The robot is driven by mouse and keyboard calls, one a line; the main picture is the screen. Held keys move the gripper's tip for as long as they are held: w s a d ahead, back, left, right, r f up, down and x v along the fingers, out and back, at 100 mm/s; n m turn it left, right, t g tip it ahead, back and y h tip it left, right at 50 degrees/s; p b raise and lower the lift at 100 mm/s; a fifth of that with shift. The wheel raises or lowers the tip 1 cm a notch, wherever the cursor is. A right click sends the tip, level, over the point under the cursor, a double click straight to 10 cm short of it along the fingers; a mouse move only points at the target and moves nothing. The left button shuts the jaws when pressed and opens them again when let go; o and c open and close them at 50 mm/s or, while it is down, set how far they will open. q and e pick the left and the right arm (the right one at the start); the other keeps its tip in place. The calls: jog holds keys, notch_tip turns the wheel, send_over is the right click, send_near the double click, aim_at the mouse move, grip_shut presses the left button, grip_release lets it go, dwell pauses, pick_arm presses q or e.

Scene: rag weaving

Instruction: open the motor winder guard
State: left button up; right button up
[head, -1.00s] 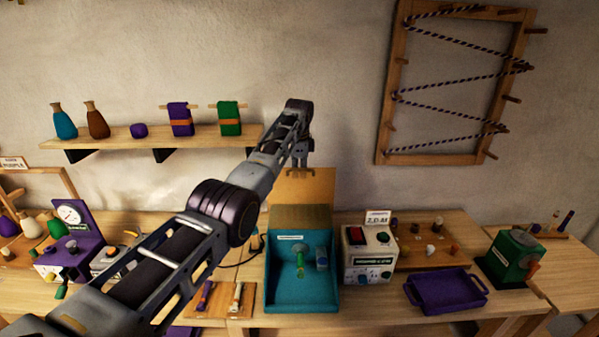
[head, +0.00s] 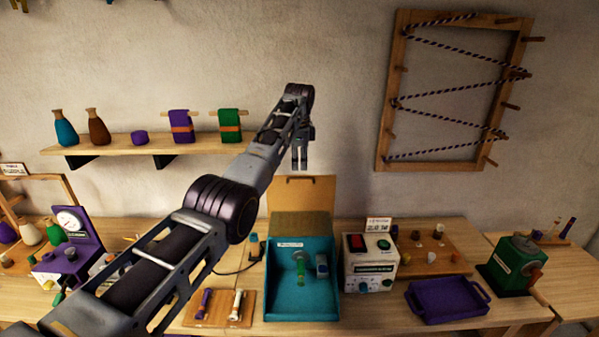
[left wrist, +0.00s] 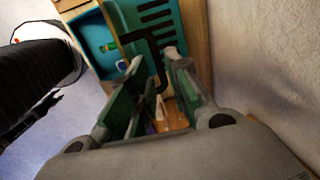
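My left gripper (head: 301,166) points down just above the panel's top edge, with no contact visible. In the left wrist view the teal machine (left wrist: 168,22) shows a slotted face and a black bent bar (left wrist: 154,55). The fingers of my left gripper (left wrist: 152,62) are apart, and the bar shows between and beyond them. My right gripper is not in view.
A control box (head: 370,262) with a red switch stands right of the machine, and a purple tray (head: 448,297) lies beyond it. A wooden board (head: 219,308) lies at front left. A shelf (head: 200,143) and a strung wooden frame (head: 388,120) are on the wall.

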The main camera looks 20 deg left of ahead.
pick_arm(q)
jog(key=r, duration=0.5)
jog(key=shift+s+d, duration=0.1)
jog(key=shift+s, duration=0.25)
jog(key=shift+f, duration=0.1)
